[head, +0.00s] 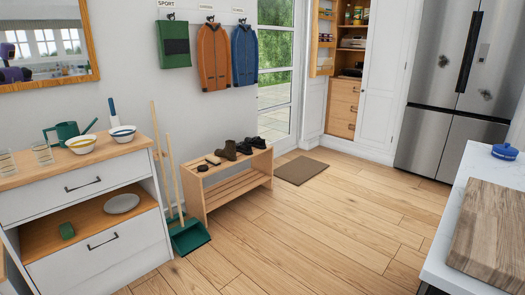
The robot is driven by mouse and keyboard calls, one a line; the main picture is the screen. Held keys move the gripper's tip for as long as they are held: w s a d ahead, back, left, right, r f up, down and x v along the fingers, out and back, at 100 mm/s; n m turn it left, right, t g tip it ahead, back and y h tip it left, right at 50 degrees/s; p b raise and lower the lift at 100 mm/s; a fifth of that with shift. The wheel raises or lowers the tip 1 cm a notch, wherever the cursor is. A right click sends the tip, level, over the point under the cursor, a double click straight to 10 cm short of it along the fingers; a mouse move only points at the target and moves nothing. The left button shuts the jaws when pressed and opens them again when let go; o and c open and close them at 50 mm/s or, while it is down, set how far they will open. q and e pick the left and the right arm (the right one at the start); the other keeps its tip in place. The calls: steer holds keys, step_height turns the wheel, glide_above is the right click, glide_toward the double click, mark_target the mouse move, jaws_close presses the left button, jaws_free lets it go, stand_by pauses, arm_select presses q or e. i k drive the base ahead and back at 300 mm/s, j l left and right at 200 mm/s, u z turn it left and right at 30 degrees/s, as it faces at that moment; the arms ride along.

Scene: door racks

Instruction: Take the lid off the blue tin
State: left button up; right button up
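A small round blue tin (505,152) stands on the white counter (484,163) at the right of the head view. It has a small raised part on top, which looks like the knob of a lid resting on the tin. It is too small to make out the seam between lid and tin. Neither of my grippers is in view, so nothing is seen touching the tin.
A wooden board (490,230) lies on the counter in front of the tin. A steel fridge (458,90) stands behind. A drawer cabinet (85,225) is at the left, and a wooden shoe bench (228,180) stands by the wall. The middle floor is clear.

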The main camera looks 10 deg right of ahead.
mark_target(506, 149)
steer(key=i+z, duration=0.1)
steer(key=i, duration=0.4)
steer(key=i+j+z, duration=0.15)
steer(key=i, duration=0.35)
steer(key=i+j+z, duration=0.1)
steer(key=i, duration=0.35)
steer(key=i+l+z, duration=0.15)
steer(key=i+z, duration=0.95)
steer(key=z, duration=0.2)
steer(key=i+z, duration=0.25)
steer(key=i, duration=1.55)
steer(key=i+z, duration=0.35)
steer(key=i, duration=0.2)
steer(key=i+j+z, duration=0.1)
steer(key=i+z, duration=0.25)
steer(key=i, duration=0.2)
steer(key=i+j+z, duration=0.35)
steer(key=i, duration=0.15)
steer(key=i+j+z, duration=0.35)
steer(key=i, duration=0.15)
